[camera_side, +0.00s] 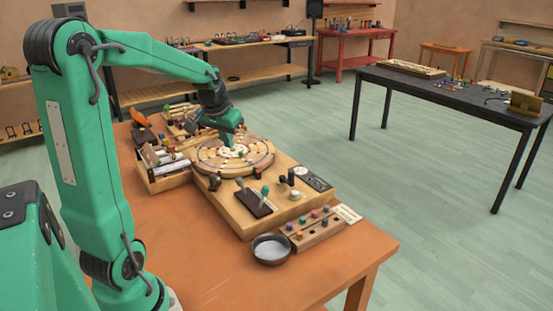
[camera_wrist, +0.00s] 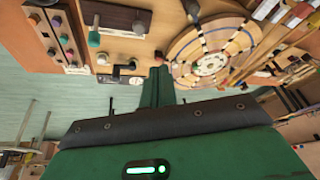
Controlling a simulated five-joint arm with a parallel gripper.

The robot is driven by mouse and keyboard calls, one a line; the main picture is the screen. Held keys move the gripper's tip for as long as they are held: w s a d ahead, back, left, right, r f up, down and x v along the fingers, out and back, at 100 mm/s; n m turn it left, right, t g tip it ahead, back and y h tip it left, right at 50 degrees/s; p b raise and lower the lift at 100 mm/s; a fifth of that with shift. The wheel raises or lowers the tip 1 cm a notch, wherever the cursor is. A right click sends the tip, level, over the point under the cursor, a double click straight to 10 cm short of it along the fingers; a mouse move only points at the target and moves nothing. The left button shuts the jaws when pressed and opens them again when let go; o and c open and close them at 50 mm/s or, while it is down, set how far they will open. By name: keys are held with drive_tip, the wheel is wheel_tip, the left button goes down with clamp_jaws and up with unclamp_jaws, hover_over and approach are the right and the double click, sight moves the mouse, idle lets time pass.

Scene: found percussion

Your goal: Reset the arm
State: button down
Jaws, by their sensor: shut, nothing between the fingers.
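My green arm reaches over the orange table (camera_side: 225,285) in the side view. My gripper (camera_side: 230,142) points down over the round wooden disc (camera_side: 258,164), shut and empty. Whether its tips touch the disc cannot be told. In the wrist view my gripper (camera_wrist: 158,84) shows as narrow green fingers held together, beside the disc (camera_wrist: 236,38) in the picture. The disc is set on a wooden board (camera_side: 240,214) and has a pale, spotted centre and dark markings.
On the board stand a dark plate with a green-topped lever (camera_side: 256,201) and several pegs. A metal bowl (camera_side: 271,249) and a block with coloured knobs (camera_side: 318,230) are in front. A wooden tray (camera_side: 166,182) holds cylinders. A dark table (camera_side: 455,92) stands apart.

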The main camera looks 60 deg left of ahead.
drive_tip(key=s+d+r+m+t+h, duration=0.1)
drive_tip(key=s+d, duration=0.5)
drive_tip(key=d, duration=0.6)
drive_tip(key=s+d+r+m+t+h, duration=0.1)
drive_tip(key=s+d+m, duration=0.3)
drive_tip(key=d, duration=0.8)
drive_tip(key=shift+s+r, duration=0.3)
drive_tip(key=shift+s, duration=0.8)
